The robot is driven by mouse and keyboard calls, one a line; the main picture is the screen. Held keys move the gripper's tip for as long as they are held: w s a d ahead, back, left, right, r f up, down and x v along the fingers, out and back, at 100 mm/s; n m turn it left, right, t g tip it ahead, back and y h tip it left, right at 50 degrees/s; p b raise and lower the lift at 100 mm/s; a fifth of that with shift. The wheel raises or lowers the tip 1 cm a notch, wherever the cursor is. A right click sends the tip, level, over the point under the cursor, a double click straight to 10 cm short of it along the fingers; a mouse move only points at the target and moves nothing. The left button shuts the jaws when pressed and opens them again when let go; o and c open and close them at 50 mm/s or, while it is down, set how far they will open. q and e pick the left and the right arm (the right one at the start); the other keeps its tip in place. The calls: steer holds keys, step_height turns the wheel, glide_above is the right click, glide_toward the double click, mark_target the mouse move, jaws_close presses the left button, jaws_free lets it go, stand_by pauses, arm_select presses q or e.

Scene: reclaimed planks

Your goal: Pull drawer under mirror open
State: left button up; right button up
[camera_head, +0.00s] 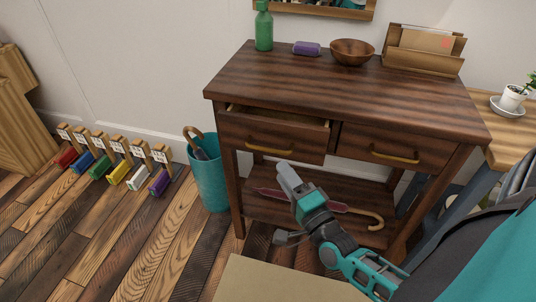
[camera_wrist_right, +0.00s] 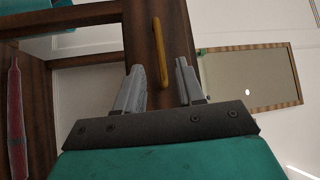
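A dark wood console table (camera_head: 345,88) stands against the wall under a wood-framed mirror (camera_head: 318,7). Its left drawer (camera_head: 300,139) stands partly out, with its inside showing at the top. Its brass handle (camera_head: 268,149) is on the front. The right drawer (camera_head: 393,147) is shut. My right gripper (camera_head: 287,176) is just in front of and below the left drawer's front. In the right wrist view its two fingers (camera_wrist_right: 160,85) are apart, and the handle (camera_wrist_right: 159,52) shows beyond the tips, apart from them. The mirror (camera_wrist_right: 252,77) is at the right there. My left gripper is not in view.
A green bottle (camera_head: 264,27), purple item (camera_head: 306,48), wooden bowl (camera_head: 352,52) and letter holder (camera_head: 424,52) stand on the tabletop. A teal bin (camera_head: 209,175) is left of the table. A red umbrella (camera_head: 338,207) lies on the lower shelf. A cardboard-coloured surface (camera_head: 275,283) is in front.

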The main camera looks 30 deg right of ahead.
mark_target(269, 154)
steer(key=w+r, duration=0.1)
steer(key=w, duration=0.6)
steer(key=shift+w+d+b, duration=0.2)
steer(key=shift+w+b, duration=0.2)
steer(key=shift+b, duration=0.05)
jaws_close()
